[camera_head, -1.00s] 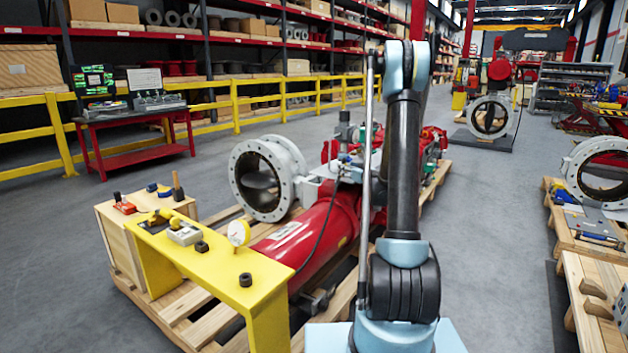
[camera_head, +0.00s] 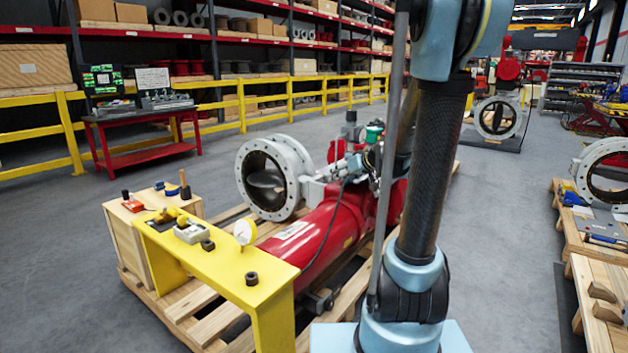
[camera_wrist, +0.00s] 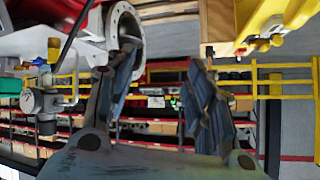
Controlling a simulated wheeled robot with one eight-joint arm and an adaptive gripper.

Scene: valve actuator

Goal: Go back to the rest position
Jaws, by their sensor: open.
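My gripper (camera_wrist: 160,95) shows in the wrist view with its two fingers spread apart and nothing between them. It is outside the head view, where only my arm's links rise in front of the valve actuator. In the wrist view, which looks upside down, the flange (camera_wrist: 124,30) is beyond the left finger. A small gauge and fittings (camera_wrist: 40,102) are at the left, apart from the fingers.
A yellow bench (camera_head: 215,270) with a dial gauge (camera_head: 245,232), nuts and small parts stands at the pallet's near side. Wooden pallets (camera_head: 590,290) are at the right. Grey floor lies between.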

